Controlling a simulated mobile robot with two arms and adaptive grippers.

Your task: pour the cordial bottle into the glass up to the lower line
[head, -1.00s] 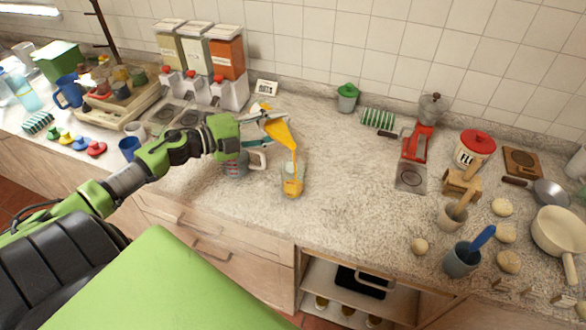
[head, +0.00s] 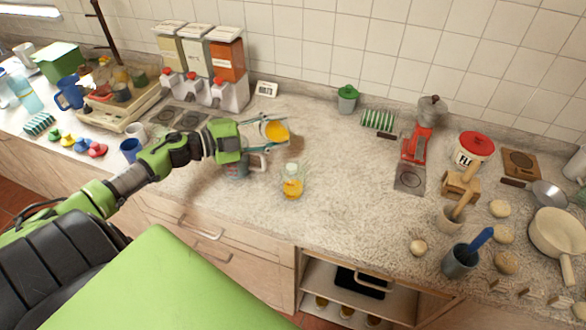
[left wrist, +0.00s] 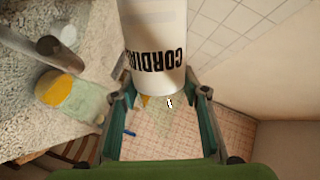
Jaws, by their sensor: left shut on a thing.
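My left gripper (head: 264,136) is shut on the cordial bottle (head: 275,131), whose orange contents show in the head view. In the left wrist view the white bottle (left wrist: 154,45) with black "CORDIAL" lettering sits between the fingers (left wrist: 158,103). The bottle is held tilted above the counter, up and left of the glass (head: 292,180). The glass stands upright with orange liquid in its lower part. It also shows in the left wrist view (left wrist: 85,101). No stream shows between bottle and glass. The lines on the glass are too small to make out. My right gripper is out of view.
Dispensers (head: 200,65) stand behind on the left. The counter right of the glass is clear.

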